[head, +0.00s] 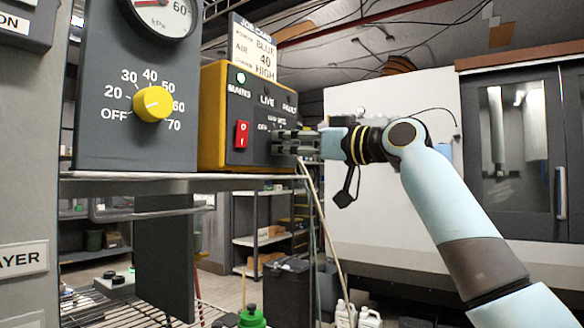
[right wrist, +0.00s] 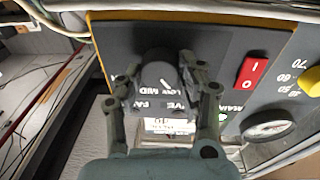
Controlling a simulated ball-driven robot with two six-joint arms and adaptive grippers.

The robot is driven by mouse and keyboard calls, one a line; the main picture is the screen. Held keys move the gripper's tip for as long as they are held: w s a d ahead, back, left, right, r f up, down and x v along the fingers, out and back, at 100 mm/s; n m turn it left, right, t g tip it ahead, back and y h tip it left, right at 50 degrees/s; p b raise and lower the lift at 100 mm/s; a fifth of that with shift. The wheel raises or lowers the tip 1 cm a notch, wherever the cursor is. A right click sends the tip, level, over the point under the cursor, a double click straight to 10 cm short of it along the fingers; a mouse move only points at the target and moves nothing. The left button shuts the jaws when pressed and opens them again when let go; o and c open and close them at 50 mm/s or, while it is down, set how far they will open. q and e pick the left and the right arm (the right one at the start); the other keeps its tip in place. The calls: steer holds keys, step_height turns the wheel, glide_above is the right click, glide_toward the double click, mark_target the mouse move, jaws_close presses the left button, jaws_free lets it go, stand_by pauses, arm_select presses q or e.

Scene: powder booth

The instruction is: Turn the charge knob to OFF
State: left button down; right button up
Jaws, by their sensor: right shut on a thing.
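The charge knob (right wrist: 157,72) is a dark round knob on the dark front panel of a yellow box (head: 215,115). In the right wrist view its white pointer line appears to point toward the LOW mark, with MID beside it. My right gripper (right wrist: 160,78) has one finger on each side of the knob and is shut on it. In the head view the right gripper (head: 282,141) reaches the panel from the right and hides most of the knob. The OFF label (head: 263,127) shows just left of the fingers. My left gripper is not in view.
A red rocker switch (head: 241,134) sits left of the knob, below a lit MAINS lamp (head: 241,78). A grey panel with a yellow dial knob (head: 153,104) and a gauge (head: 163,12) stands further left. A card (head: 252,47) stands on the box. Cables hang below the gripper.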

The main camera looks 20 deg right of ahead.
steer(key=shift+f+n+y+b, duration=0.15)
steer(key=shift+n+y+b, duration=0.35)
steer(key=shift+n+b, duration=2.65)
steer(key=shift+n, duration=0.35)
steer(key=o, duration=1.1)
steer(key=shift+o, duration=0.2)
steer(key=shift+d, duration=0.1)
steer(key=v, duration=1.1)
steer(key=shift+s+d, duration=0.3)
